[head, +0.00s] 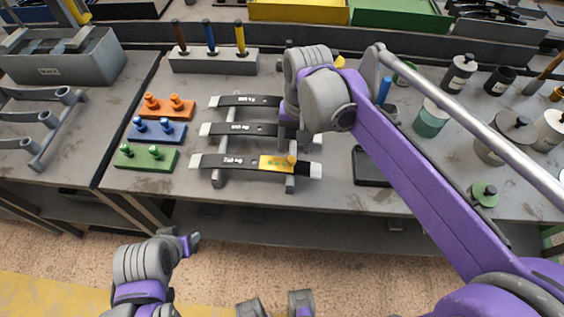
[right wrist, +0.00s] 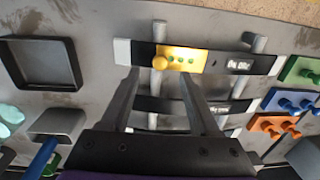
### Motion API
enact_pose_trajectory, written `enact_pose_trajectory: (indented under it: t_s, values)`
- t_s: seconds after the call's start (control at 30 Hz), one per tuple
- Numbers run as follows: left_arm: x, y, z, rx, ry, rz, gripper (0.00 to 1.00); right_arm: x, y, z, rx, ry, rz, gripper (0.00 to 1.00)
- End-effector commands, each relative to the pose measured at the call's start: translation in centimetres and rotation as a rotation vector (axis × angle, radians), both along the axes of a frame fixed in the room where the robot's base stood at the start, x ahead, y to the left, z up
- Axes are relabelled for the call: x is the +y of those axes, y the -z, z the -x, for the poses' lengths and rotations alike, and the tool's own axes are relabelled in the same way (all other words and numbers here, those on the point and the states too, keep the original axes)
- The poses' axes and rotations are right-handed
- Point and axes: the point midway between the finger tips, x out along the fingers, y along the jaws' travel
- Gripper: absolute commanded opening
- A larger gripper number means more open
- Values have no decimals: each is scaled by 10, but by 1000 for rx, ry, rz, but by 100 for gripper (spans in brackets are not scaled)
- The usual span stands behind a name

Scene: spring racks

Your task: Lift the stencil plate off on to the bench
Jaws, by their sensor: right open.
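The stencil plate (head: 270,163) is yellow with a round knob near one end. It lies on the nearest of three black spring strips with white ends, on the rack (head: 219,179). In the right wrist view the plate (right wrist: 190,60) shows green dots and its yellow knob (right wrist: 160,62). My right gripper (right wrist: 158,80) is open and empty, with its two fingers apart just short of the plate and roughly in line with the knob. In the head view my wrist partly hides it. My left gripper (head: 190,242) is off the bench's front edge, away from the plate; its jaws are unclear.
Orange (head: 168,107), blue (head: 157,132) and green (head: 147,158) pegged blocks stand left of the rack. A black tray (right wrist: 40,62) lies on the bench right of the rack in the head view. Several pots and jars stand farther right. Bare bench (head: 335,190) shows between rack and tray.

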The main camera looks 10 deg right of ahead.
Motion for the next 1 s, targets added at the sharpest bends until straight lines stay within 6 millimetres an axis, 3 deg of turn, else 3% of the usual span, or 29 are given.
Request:
enact_pose_trajectory:
  t_s: [0.17,0.5,0.77,1.0]
  values:
    - [0,1,0,0,0,0,50,1,13,-1,-1,0,0,62]
    - [0,3,1,1,0,0,50,3,58,-3,-1,-1,0,62]
    - [0,3,1,1,0,0,50,3,60,-2,-1,0,0,62]
    - [0,3,1,1,0,0,50,3,60,-2,-1,0,0,21]
